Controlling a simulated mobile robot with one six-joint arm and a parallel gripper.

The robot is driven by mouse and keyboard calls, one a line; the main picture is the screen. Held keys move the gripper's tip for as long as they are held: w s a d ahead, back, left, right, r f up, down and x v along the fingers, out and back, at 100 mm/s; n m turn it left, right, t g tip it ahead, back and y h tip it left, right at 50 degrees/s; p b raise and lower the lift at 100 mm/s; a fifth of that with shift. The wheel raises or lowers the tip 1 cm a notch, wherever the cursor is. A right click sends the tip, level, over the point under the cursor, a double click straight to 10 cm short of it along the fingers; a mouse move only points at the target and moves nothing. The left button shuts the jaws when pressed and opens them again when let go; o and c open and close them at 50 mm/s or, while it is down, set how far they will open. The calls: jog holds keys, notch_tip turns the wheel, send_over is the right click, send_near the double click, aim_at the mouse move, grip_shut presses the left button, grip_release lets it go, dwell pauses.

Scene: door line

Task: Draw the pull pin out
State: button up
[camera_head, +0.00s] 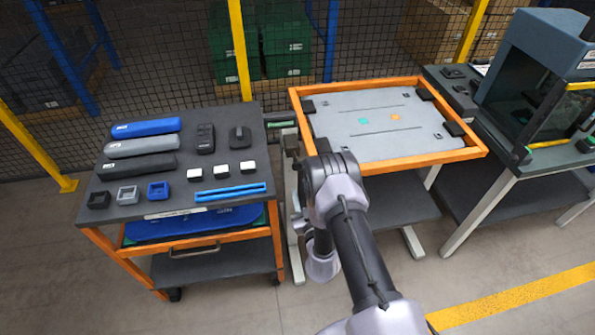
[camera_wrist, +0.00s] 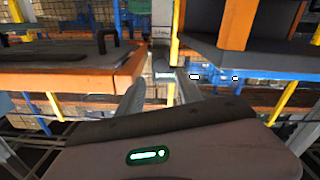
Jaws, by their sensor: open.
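In the wrist view my gripper (camera_wrist: 161,76) is open, its two grey fingers apart and pointing into the gap between two orange-edged surfaces. A small grey piece (camera_wrist: 163,68) shows between the fingertips. I cannot tell whether it is the pull pin or how far off it is; nothing is visibly gripped. In the head view my arm reaches to the gap between the dark-topped cart (camera_head: 205,125) and the orange-framed table (camera_head: 372,155). My fingers are hidden there, and I cannot make out a pull pin.
The cart top carries blue and grey cases (camera_head: 145,128), small blocks and blue bars (camera_head: 230,193). The framed table holds a grey plate (camera_head: 375,125) with black corner blocks. A bench with an enclosed machine (camera_head: 540,85) stands right. Mesh fencing runs behind; floor in front is clear.

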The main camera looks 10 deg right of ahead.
aim_at(298, 168)
jog(key=w+b, duration=0.1)
jog(key=w, duration=0.8)
jog(key=shift+w, duration=0.25)
grip_shut()
dwell(1.0)
